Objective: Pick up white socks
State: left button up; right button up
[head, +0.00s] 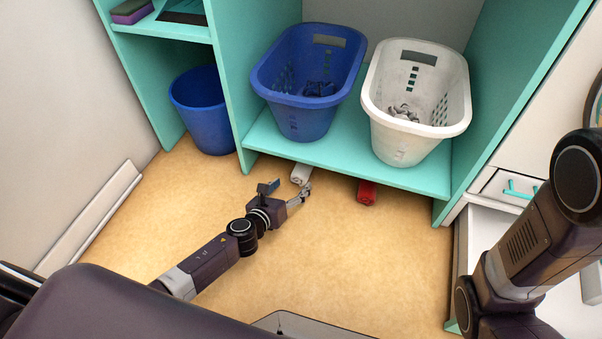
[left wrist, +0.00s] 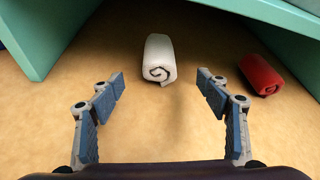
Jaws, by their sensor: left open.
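The white socks (head: 301,173) are a rolled bundle on the floor, at the front edge under the teal shelf. In the left wrist view the white roll (left wrist: 159,59) lies ahead of and between the fingers, slightly left of centre, with its spiral end facing me. My left gripper (head: 287,190) is open and empty, low near the roll. Its blue-padded fingers show apart in the left wrist view (left wrist: 160,92), and the roll is beyond their tips. My right arm shows at the right of the head view, but its gripper is out of frame.
A red roll (head: 366,192) lies on the floor to the right, also in the left wrist view (left wrist: 260,74). A blue basket (head: 299,118) and a white basket (head: 402,143) stand on the teal shelf (head: 345,160). A blue bin (head: 207,125) stands left. Open floor lies in front.

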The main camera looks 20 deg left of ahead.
aim_at(296, 178)
pick_arm(q)
jog(key=x, duration=0.1)
jog(key=b+x, duration=0.2)
jog(key=shift+w+a+f, duration=0.15)
jog(key=shift+w+a, duration=0.05)
jog(key=shift+w, duration=0.55)
jog(key=c, duration=1.2)
